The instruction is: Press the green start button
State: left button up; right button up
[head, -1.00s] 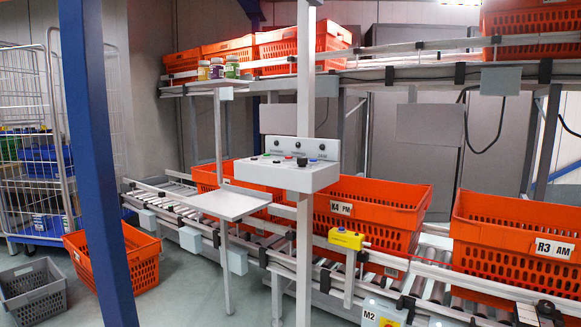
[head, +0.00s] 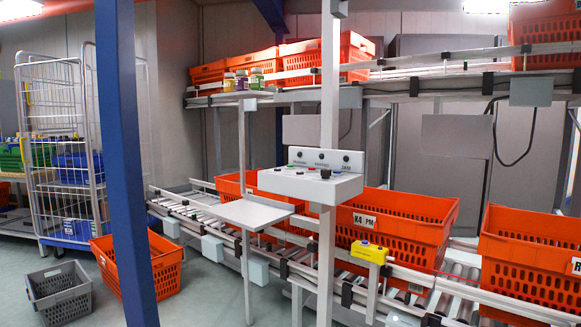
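A light grey control box (head: 310,185) is fixed to a white upright post in the middle of the head view. Its sloped top carries several small coloured buttons and one larger black knob (head: 326,174). A small greenish button shows toward the left of the top, but it is too small to place surely. A raised back panel (head: 326,159) holds several dark round parts with labels too small to read. Neither of my grippers is in view.
A blue post (head: 125,160) stands at the left front. A small grey shelf (head: 243,214) juts out left of the box. Behind are a roller conveyor with orange totes (head: 395,228) and a yellow device (head: 369,251). A grey basket (head: 60,292) and an orange tote (head: 150,262) sit on the floor.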

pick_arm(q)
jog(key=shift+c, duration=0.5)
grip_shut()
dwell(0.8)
